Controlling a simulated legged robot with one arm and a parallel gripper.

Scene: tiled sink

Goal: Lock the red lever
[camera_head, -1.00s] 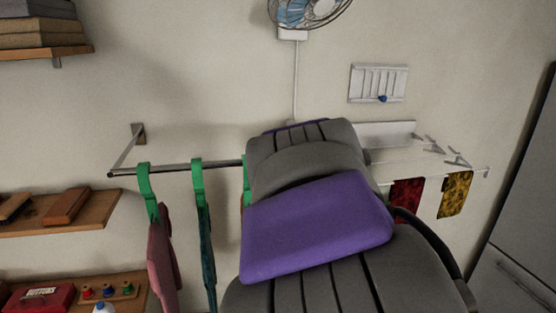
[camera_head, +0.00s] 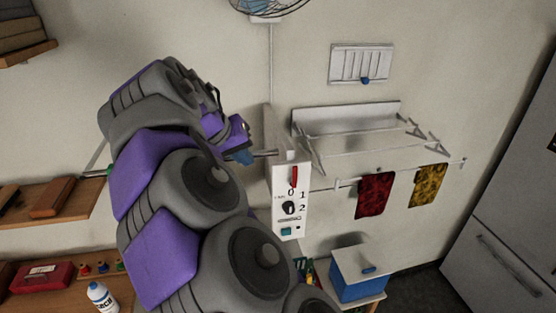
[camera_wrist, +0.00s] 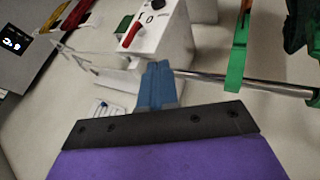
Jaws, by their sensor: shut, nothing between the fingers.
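The red lever (camera_head: 294,176) is on the front of a white control box (camera_head: 304,218) on the wall, upright beside the printed 0 in the head view. A black knob (camera_head: 290,208) and a teal button (camera_head: 286,231) sit below it. My gripper (camera_head: 241,157), with blue fingers, is left of the box and partly hidden by my arm. In the wrist view the gripper (camera_wrist: 157,82) is shut and empty, its tips close to the box. The red lever (camera_wrist: 131,34) shows above the fingertips, apart from them. I cannot tell whether the tips touch the box.
A metal rail (camera_wrist: 215,78) with green hangers (camera_wrist: 236,60) runs beside the box. A white drying rack (camera_head: 350,125) with red (camera_head: 374,194) and yellow cloths (camera_head: 428,185) is to the right. A blue-and-white box (camera_head: 360,275) stands below. Shelves are at left.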

